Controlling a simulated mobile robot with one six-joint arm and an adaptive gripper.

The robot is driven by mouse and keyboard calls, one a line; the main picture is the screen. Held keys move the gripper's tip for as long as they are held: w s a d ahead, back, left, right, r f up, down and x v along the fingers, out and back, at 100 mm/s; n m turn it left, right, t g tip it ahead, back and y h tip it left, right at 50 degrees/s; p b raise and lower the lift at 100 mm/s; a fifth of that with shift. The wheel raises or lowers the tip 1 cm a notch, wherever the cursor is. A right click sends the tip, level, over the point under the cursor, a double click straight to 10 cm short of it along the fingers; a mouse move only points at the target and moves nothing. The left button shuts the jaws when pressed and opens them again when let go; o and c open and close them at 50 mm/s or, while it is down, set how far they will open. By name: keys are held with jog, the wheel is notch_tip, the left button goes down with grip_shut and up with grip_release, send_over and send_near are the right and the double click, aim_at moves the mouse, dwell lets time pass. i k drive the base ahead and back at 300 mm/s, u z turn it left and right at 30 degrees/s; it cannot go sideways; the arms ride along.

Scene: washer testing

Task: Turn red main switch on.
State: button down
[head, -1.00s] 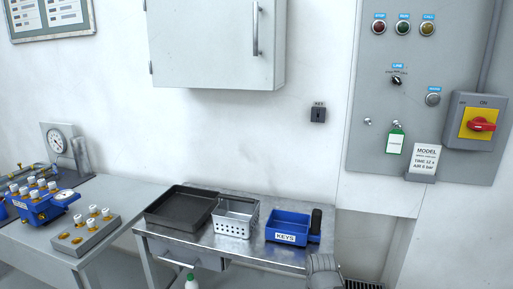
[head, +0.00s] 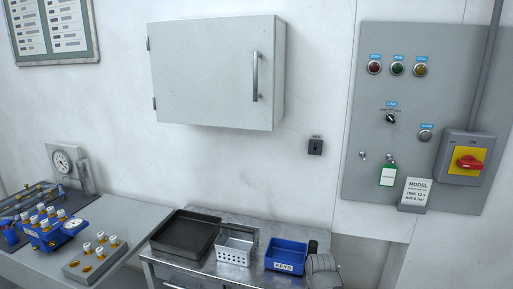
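The red main switch (head: 469,162) is a rotary handle on a yellow plate, on a grey box at the right of the wall panel. Its handle lies roughly horizontal. The word ON is above the yellow plate, and a fainter label is at its upper left. Nothing touches the switch. My gripper is not clearly in view. A grey rounded part at the bottom edge, right of the blue KEYS bin, may be part of my arm.
The grey wall panel (head: 352,190) also carries lamps, a LINE selector (head: 391,118), a green tag (head: 388,175) and a MODEL card (head: 416,190). Below stands a metal table with a black tray (head: 184,236), a perforated basket (head: 237,247) and the KEYS bin (head: 287,257).

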aim_at(467, 161)
jog(key=z, duration=1.2)
